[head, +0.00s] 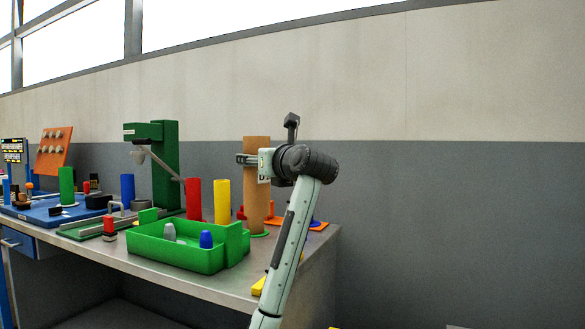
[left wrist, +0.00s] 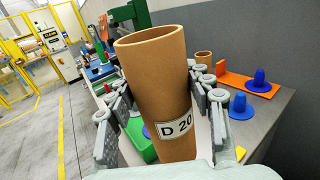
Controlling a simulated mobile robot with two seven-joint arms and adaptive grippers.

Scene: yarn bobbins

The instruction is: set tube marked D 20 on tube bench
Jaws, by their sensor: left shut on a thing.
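A tall brown tube (head: 257,195) is upright at the right part of the grey bench (head: 318,252). In the left wrist view the same tube (left wrist: 160,75) fills the middle, its open top showing and a white "D 20" label facing the camera. My left gripper (head: 250,160) is shut around the tube's upper part, with fingers on both sides of it. A green ring shows at the tube's foot in the head view; I cannot tell whether the tube rests on it or hangs just above. My right gripper is not in view.
A red tube (head: 193,200) and a yellow tube (head: 222,201) stand left of the brown one. A green tray (head: 170,257) with pegs is in front. A green post (head: 165,165) rises behind. A blue cone (left wrist: 259,82) stands on an orange plate at the right.

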